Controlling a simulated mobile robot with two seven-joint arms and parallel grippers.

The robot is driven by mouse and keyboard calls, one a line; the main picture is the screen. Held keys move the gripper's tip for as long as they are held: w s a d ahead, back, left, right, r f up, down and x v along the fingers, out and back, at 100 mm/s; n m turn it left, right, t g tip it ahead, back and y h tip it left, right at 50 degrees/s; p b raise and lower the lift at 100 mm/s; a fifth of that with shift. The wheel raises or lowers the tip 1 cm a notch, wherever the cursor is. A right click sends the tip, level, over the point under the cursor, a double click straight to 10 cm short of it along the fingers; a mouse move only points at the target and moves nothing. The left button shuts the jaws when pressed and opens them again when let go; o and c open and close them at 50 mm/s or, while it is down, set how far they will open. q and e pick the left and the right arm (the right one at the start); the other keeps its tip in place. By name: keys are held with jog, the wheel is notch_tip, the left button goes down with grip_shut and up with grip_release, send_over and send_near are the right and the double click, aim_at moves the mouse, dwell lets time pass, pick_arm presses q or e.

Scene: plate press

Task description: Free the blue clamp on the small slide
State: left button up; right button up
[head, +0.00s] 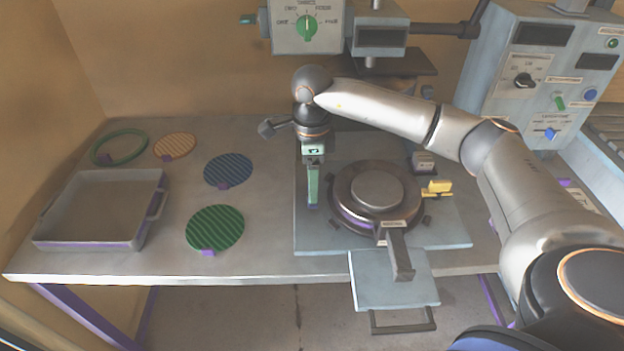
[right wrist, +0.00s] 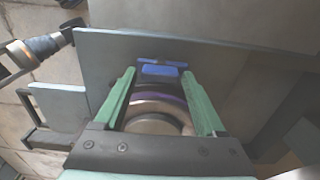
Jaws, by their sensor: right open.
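The blue clamp (right wrist: 160,70) shows in the right wrist view as a small blue block at the far side of the round dark fixture with a purple ring (right wrist: 158,112). My right gripper (right wrist: 160,74) is open, with its two green fingers on either side of the clamp; I cannot tell whether they touch it. In the head view my right gripper (head: 312,204) points down at the left of the round fixture (head: 346,218), and the blue clamp is hidden there. A yellow clamp (head: 437,187) sits at the fixture's right. My left gripper does not show clearly.
The fixture stands on a blue-grey plate (head: 455,232). A dark lever (head: 400,258) and a pull-out plate with handle (head: 395,290) are in front. Green (head: 215,228) and blue discs (head: 228,170) and a tray (head: 85,245) lie left. A control box (head: 540,75) stands back right.

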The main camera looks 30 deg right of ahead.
notch_tip(320, 180, up, 12)
jog(key=shift+r, duration=0.15)
dwell(0.7)
